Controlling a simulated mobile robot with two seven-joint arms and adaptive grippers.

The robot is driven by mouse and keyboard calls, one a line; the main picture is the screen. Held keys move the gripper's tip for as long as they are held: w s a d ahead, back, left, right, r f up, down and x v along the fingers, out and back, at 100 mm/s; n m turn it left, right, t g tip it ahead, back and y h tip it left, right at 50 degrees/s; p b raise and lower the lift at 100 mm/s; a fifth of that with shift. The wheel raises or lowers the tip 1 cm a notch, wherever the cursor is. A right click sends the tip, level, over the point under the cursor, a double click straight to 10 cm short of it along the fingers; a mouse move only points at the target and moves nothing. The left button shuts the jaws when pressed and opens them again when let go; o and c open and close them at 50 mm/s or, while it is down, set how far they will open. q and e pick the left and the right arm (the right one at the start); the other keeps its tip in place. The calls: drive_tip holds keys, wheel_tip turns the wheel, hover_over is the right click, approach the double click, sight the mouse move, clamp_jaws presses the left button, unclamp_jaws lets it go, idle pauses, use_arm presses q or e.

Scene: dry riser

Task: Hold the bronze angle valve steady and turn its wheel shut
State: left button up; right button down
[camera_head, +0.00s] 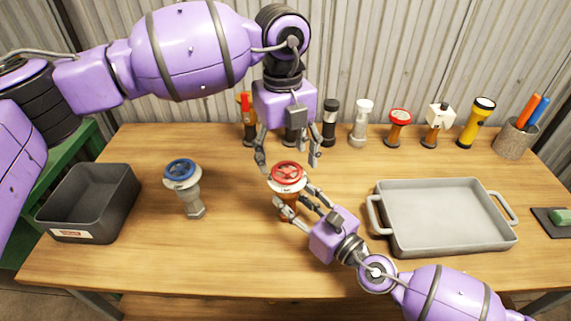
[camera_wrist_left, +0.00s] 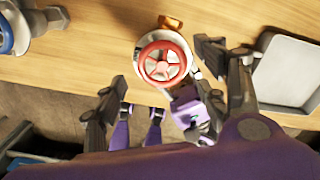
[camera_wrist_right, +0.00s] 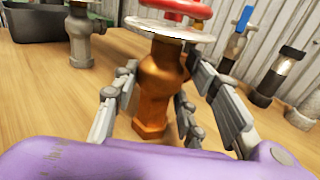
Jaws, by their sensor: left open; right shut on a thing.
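The bronze angle valve (camera_wrist_right: 156,85) stands upright on the table, with a red wheel (camera_head: 287,173) above a pale round plate. The wheel also shows in the left wrist view (camera_wrist_left: 165,63). My right gripper (camera_head: 293,203) is shut on the bronze body below the plate; in the right wrist view its fingers (camera_wrist_right: 155,108) lie on both sides of the body. My left gripper (camera_head: 287,158) is open and points down above and just behind the wheel, with nothing between its fingers. In the left wrist view the wheel sits between and beyond the open fingers (camera_wrist_left: 165,75).
A grey valve with a blue wheel (camera_head: 181,170) stands to the left, near a dark bin (camera_head: 90,205). A grey tray (camera_head: 445,215) lies to the right. Several valves and flashlights line the back, with a yellow flashlight (camera_head: 476,122) and a pen cup (camera_head: 513,140).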

sight(285, 171)
use_arm(q)
drive_tip(key=shift+f, duration=1.55)
use_arm(e)
drive_tip(key=shift+s+f, duration=0.1)
drive_tip(key=shift+f, duration=0.05)
use_arm(q)
drive_tip(key=c, duration=1.1)
